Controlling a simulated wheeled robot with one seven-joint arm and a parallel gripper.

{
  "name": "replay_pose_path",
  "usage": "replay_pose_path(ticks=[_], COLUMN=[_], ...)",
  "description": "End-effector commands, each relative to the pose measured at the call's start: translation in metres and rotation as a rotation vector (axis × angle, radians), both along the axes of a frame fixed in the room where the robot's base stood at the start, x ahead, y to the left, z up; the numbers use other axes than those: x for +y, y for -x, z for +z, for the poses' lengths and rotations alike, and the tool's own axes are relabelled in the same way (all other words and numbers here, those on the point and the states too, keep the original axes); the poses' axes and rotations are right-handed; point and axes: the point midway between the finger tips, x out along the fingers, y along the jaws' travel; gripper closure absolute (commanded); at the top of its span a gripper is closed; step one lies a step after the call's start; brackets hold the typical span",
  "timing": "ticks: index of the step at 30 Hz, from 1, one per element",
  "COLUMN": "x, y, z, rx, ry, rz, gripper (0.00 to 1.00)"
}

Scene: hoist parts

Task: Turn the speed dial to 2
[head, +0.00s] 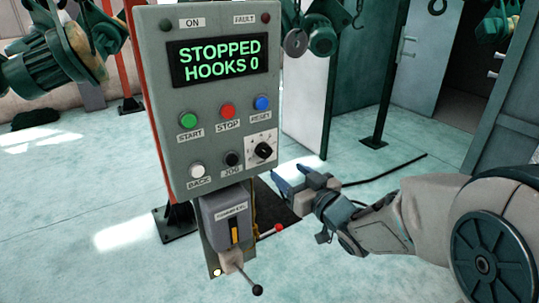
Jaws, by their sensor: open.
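The speed dial (263,150) is a black knob on a white square plate at the lower right of the grey control panel (210,58). The numbers around it are too small to read, so I cannot tell its setting. My gripper (283,176) is open and empty. In the picture it is just below and to the right of the dial, apart from it. The panel's display (220,60) reads "STOPPED HOOKS 0".
Buttons close to the dial include JOG (232,159), STOP (227,111) and RESET (262,103). Below the panel is a smaller box (230,217) with a black-knobbed lever (257,290). A hook assembly (318,35) hangs at the panel's upper right.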

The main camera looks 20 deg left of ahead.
Motion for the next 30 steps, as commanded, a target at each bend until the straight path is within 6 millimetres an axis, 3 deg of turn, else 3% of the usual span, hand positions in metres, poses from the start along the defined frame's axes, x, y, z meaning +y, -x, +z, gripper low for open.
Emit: replay_pose_path(ticks=[15, 30], x=[0.064, 0.075], y=[-0.054, -0.064], z=[0.001, 0.000], rx=[0.000, 0.000], ry=[0.003, 0.001], rz=[0.000, -0.001], gripper=[0.42, 0.42])
